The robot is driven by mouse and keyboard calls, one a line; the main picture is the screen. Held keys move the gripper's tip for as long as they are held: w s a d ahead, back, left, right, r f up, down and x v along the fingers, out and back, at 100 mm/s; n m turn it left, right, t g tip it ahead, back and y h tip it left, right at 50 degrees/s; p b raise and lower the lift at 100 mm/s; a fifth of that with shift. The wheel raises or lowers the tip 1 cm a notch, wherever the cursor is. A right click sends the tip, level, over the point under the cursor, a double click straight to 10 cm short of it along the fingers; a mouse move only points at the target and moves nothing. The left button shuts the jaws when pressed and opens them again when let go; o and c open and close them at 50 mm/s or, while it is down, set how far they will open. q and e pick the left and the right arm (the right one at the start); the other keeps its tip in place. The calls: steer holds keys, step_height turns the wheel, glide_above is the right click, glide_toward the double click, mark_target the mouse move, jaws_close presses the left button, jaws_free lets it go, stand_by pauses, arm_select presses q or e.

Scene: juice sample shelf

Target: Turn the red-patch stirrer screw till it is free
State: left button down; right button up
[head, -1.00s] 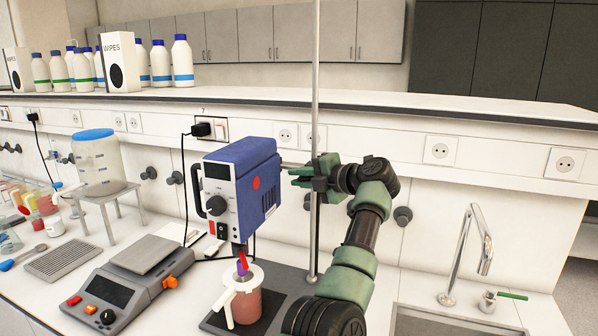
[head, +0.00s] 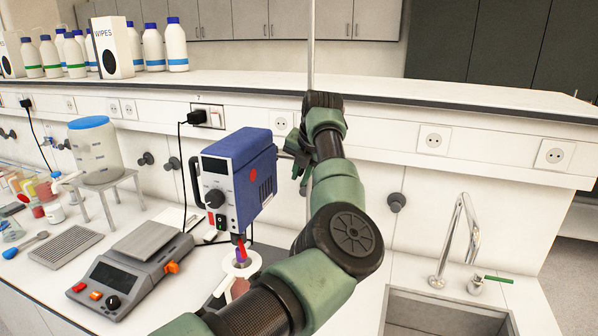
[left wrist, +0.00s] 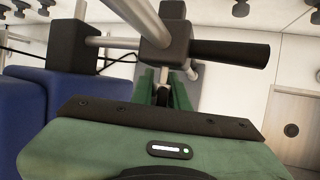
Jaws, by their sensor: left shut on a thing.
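My left gripper (head: 298,158) is at the rod, right of the stirrer, partly hidden by my own arm. In the left wrist view the gripper's green fingers (left wrist: 164,88) are shut on a small dark part below a black clamp block (left wrist: 165,38), seemingly the stirrer screw. The stirrer's blue housing (left wrist: 22,105) fills the left of that view. My right gripper is not in view.
A jug (head: 237,267) with reddish liquid stands under the stirrer, partly behind my arm. A balance (head: 130,268) stands to the left, a sink (head: 425,315) to the right. In the left wrist view a black handle (left wrist: 230,53) sticks out right of the clamp block.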

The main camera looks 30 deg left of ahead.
arm_select(q)
steer(key=shift+w+d+f+n+t+h+b, duration=0.15)
steer(key=shift+d+n+h+b, duration=0.1)
steer(key=shift+h, duration=0.7)
steer(key=shift+d+n+t+h+b, duration=0.15)
steer(key=shift+d+h, duration=0.1)
steer(key=shift+h, duration=0.7)
steer(key=c, duration=1.4)
jaws_free()
steer(key=shift+c, duration=0.2)
steer(key=shift+r, duration=0.4)
steer(key=b+v, duration=0.2)
steer(key=v, duration=0.5)
steer(key=shift+b, duration=0.3)
steer(key=shift+s+f, duration=0.15)
steer(key=shift+s, duration=0.1)
